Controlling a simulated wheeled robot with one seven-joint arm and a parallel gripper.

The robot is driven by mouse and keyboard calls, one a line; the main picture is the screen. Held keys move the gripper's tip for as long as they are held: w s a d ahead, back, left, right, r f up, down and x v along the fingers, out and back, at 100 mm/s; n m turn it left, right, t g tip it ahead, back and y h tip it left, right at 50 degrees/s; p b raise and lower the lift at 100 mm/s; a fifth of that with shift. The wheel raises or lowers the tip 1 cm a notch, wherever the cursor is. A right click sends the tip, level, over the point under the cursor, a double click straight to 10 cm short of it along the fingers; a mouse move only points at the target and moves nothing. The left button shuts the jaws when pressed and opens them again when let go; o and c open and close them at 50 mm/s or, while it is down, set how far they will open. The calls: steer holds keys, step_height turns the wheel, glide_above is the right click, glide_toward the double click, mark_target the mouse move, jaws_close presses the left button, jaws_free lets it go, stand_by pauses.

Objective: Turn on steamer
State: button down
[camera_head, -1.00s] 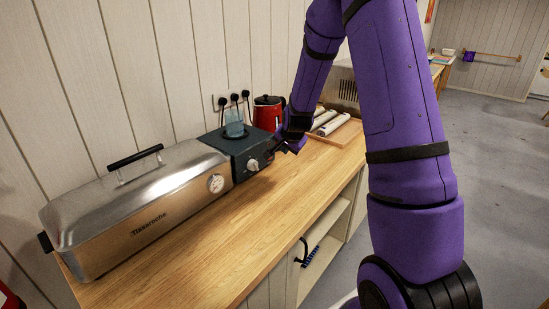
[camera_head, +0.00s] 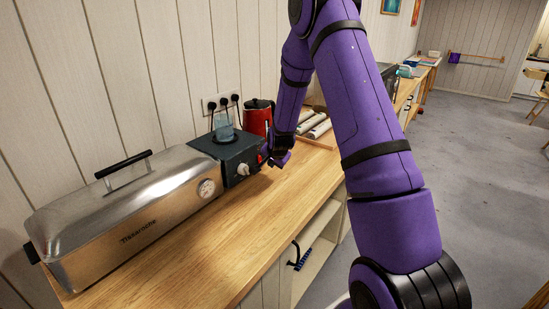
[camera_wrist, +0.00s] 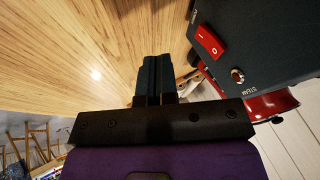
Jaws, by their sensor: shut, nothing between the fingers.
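The steamer (camera_head: 135,225) is a long metal box with a domed lid and black handle on the wooden counter. Its dark control box (camera_head: 235,160) is at its right end, with a pale knob (camera_head: 243,169) on the front. In the wrist view a red rocker switch (camera_wrist: 208,42) marked I and O sits on the dark panel, above a small metal-rimmed round fitting (camera_wrist: 237,75) labelled STEAM. My gripper (camera_wrist: 154,59) is shut and empty, beside the panel and apart from the switch. In the head view, my gripper (camera_head: 266,160) is by the control box's right front corner.
A red kettle (camera_head: 258,117) stands behind the control box. Several pale rolls (camera_head: 313,125) lie on a wooden tray to the right. A clear bluish container (camera_head: 223,129) is on the control box. The counter (camera_head: 215,228) in front of the steamer is clear.

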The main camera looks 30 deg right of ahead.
mark_target(260, 159)
steer(key=shift+w+a+f, duration=0.2)
steer(key=shift+w+f, duration=0.05)
steer(key=shift+w, duration=0.5)
steer(key=shift+w+a+f, duration=0.2)
steer(key=shift+w, duration=0.5)
steer(key=shift+w+a+f, duration=0.2)
steer(key=shift+w+f, duration=0.05)
steer(key=shift+w, duration=0.5)
steer(key=shift+w+a+f+t, duration=0.1)
steer(key=shift+w+t, duration=0.05)
steer(key=shift+t, duration=0.15)
